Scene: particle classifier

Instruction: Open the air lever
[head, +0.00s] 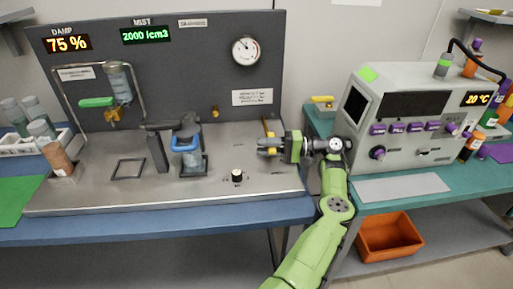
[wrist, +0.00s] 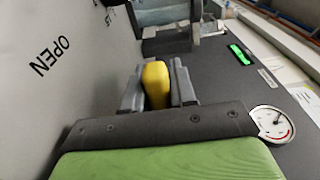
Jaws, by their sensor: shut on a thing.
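The air lever (head: 267,127) is a yellow handle at the right end of the grey machine's metal top. In the wrist view its rounded yellow end (wrist: 156,83) sits between the two grey fingers of my gripper (wrist: 157,88). My gripper is shut on it, and the fingers hide part of its sides. In the head view my gripper (head: 265,147) reaches in from the right, level with the lever. The word OPEN (wrist: 50,57) is printed on the metal surface beside the lever in the wrist view. The lever's base is hard to see.
A black knob (head: 237,176) stands on the metal top, left of and nearer than my gripper. A blue-handled device (head: 186,145) is farther left. A round gauge (head: 245,51) is on the back panel. A grey control box (head: 410,115) stands to the right.

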